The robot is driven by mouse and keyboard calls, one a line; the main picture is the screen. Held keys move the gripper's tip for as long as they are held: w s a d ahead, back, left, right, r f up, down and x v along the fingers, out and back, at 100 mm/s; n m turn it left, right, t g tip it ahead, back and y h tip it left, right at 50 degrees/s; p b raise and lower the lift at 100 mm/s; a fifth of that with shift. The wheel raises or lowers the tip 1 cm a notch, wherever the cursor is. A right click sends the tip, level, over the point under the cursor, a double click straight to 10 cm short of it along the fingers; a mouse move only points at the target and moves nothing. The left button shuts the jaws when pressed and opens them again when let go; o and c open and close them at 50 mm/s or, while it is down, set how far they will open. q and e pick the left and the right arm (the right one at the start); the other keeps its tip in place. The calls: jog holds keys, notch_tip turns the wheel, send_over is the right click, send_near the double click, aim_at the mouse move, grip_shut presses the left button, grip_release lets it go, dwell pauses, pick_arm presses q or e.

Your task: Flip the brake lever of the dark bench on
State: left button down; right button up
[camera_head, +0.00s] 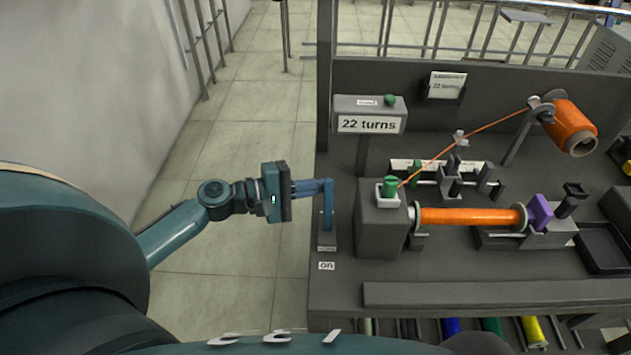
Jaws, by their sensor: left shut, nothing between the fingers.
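The dark bench (450,292) fills the right side of the head view. Its brake lever (328,206) is a blue upright bar on a small grey base at the bench's left edge. A label reading "on" (326,266) lies on the bench in front of that base. My left gripper (318,187) reaches in from the left, with its shut fingers at the top of the lever. I cannot tell whether they touch it. Nothing shows between the fingers. My right gripper is not in view.
Right of the lever stands a grey winding block with a green knob (390,185) and an orange-wound bobbin (468,216). Orange thread runs up to a spool (570,127). The floor left of the bench is clear.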

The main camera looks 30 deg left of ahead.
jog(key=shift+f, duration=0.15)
pick_arm(q)
jog(key=shift+s+d+m+b, duration=0.1)
jog(key=shift+s+m+b, duration=0.25)
jog(key=shift+b, duration=0.4)
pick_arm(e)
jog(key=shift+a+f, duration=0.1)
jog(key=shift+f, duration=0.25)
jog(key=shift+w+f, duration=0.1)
pick_arm(q)
jog(key=s+m+b, duration=0.1)
jog(key=m+b, duration=0.1)
jog(key=b, duration=0.3)
jog(key=s+d+m+t+h+b, duration=0.1)
jog(key=s+m+b, duration=0.1)
jog(key=m+b, duration=0.1)
jog(key=s+d+r+m+h+b, duration=0.1)
jog(key=s+m+b, duration=0.1)
jog(key=b, duration=0.4)
jog(key=shift+d+m+t+b, duration=0.25)
jog(key=shift+t+b, duration=0.1)
jog(key=shift+t, duration=0.05)
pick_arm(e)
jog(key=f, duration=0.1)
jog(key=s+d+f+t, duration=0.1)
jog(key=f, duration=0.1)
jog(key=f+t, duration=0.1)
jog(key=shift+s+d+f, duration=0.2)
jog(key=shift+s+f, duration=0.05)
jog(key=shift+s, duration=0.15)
